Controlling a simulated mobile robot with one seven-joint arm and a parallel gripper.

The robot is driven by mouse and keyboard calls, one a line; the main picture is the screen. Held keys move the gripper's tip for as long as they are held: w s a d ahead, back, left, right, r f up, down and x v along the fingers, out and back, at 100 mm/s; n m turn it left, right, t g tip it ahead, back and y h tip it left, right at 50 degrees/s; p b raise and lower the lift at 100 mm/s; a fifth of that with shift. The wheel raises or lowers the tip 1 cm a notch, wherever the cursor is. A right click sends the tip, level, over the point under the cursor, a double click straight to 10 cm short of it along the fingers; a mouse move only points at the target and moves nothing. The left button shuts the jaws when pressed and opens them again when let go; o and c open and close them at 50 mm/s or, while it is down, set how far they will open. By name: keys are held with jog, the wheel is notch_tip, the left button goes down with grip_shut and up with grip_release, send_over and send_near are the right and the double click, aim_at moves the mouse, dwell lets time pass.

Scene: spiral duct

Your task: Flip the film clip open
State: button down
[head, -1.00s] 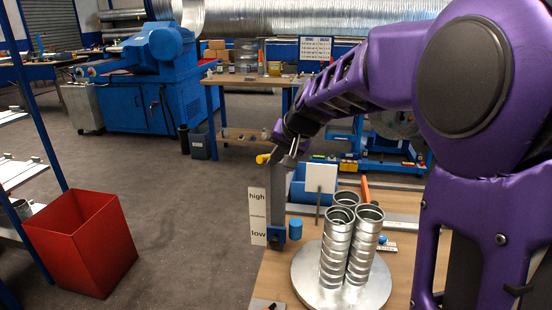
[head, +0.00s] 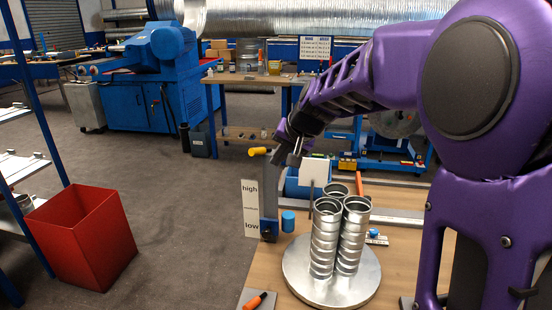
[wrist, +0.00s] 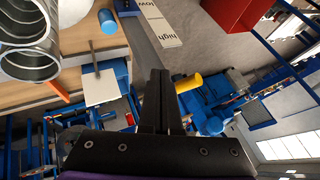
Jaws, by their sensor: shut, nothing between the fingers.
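No part is plainly marked as a film clip, and I cannot tell which piece it is. A grey upright post (head: 269,190) with a yellow knob (head: 258,151) at its top stands beside a high/low sign (head: 250,208). The knob (wrist: 189,82) and sign (wrist: 157,20) also show in the wrist view. A white square plate (head: 314,170) stands right of the post; it shows at left in the wrist view (wrist: 100,88). My gripper (head: 283,158) is near the post's top, between knob and plate. Its fingers (wrist: 160,78) are together and empty; I cannot tell whether they touch the post.
Three upright spiral ducts (head: 340,235) stand on a round metal disc (head: 330,292) at the bench's front. A blue cylinder (head: 288,221) and an orange-handled tool (head: 257,300) are near. A red bin (head: 85,240) stands on the floor at left, with open floor between.

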jog(key=s+r, duration=0.6)
jog(key=r, duration=0.1)
jog(key=shift+d+r+p, duration=0.4)
jog(key=shift+d+p, duration=0.05)
jog(key=shift+w, duration=0.1)
